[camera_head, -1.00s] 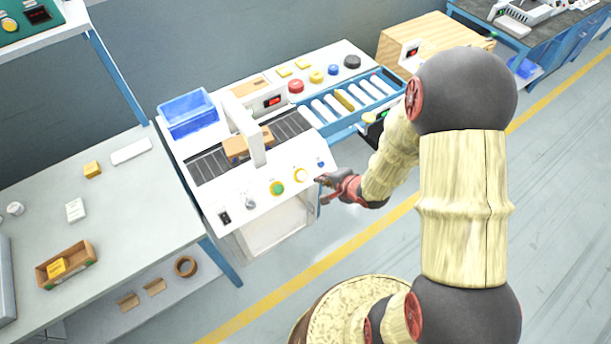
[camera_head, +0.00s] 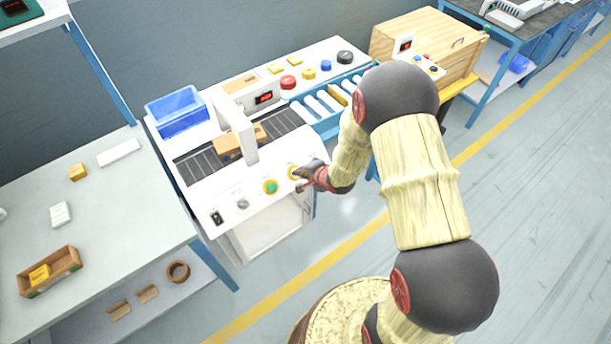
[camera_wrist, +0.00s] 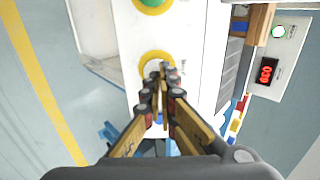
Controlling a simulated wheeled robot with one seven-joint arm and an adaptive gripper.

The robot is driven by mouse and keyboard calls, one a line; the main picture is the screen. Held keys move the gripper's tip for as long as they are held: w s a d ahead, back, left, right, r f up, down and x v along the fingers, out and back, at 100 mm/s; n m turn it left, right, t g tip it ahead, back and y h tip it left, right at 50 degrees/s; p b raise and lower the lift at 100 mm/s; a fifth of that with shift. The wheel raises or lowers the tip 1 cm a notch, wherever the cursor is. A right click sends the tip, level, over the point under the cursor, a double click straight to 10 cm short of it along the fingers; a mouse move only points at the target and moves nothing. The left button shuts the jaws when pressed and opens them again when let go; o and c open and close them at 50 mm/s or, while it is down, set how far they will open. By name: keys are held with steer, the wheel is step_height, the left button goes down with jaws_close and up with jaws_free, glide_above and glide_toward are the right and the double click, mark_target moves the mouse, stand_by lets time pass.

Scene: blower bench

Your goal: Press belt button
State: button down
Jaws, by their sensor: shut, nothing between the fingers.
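The machine's white front panel (camera_head: 245,190) carries a row of controls. A green button with a yellow ring (camera_head: 270,187) sits left of a white button with a yellow ring (camera_head: 293,172). In the wrist view the white button's yellow ring (camera_wrist: 143,62) is partly hidden behind my fingertips, and the green button (camera_wrist: 152,2) is at the top edge. My gripper (camera_head: 299,182) is shut and empty, its tips over or beside the white button; contact cannot be told. A blue button (camera_wrist: 158,118) shows partly between the fingers. No label tells which is the belt button.
A brown box (camera_head: 228,146) lies on the dark belt (camera_head: 195,165) under a white arch (camera_head: 240,135). A blue bin (camera_head: 178,112) stands behind the belt. A red display (camera_wrist: 267,70) is on the rear panel. A grey table (camera_head: 110,200) is at left.

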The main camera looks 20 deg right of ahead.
steer(key=shift+w+f, duration=0.25)
steer(key=shift+a, duration=0.1)
